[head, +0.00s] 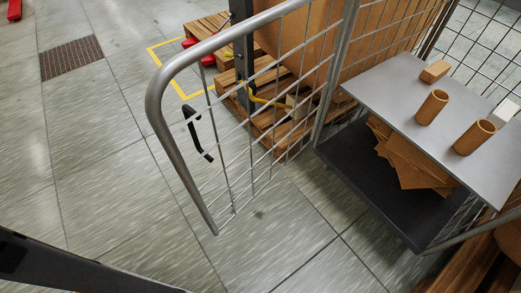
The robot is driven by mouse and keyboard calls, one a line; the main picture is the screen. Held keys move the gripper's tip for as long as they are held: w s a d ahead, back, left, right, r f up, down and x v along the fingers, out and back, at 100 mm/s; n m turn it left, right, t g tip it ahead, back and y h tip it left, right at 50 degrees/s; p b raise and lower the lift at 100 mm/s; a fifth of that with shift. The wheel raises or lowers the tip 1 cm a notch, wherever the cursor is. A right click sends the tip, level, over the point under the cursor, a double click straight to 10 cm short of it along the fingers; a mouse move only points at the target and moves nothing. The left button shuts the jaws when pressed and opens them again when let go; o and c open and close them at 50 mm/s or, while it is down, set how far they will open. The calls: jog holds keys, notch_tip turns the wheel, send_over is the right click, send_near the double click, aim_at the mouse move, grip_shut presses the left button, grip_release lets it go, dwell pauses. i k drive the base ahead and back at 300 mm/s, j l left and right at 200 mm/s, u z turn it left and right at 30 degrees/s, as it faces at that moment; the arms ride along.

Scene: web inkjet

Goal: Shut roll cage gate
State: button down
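The roll cage gate (160,118) is a grey tube frame with thin wire bars. It stands open, swung out to the left of the cage from an upright post (336,72). A black curved handle (190,124) shows at the gate's free-end side. The roll cage has a grey shelf (385,86) and a dark base deck (365,178); its open side faces the lower left. My gripper is not in view. A dark bar at the lower left may be part of my own body.
Cardboard tubes (431,107) and a small block (434,71) stand on the shelf, with brown sheets (405,168) below. Behind the gate are wooden pallets (268,122) and a large brown box (300,45). Tiled floor is clear at left and front; a floor grate (72,57) lies far left.

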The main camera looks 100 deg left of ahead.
aim_at(157, 87)
jog(key=k+j+u, duration=0.2)
jog(key=k, duration=0.4)
jog(key=u, duration=0.5)
jog(key=k+j+u, duration=0.1)
jog(key=u, duration=0.4)
jog(key=j+u, duration=0.1)
jog(key=u, duration=0.4)
jog(key=k+j+u, duration=0.1)
jog(key=u, duration=0.35)
jog(key=j+u, duration=0.15)
jog(key=u, duration=0.35)
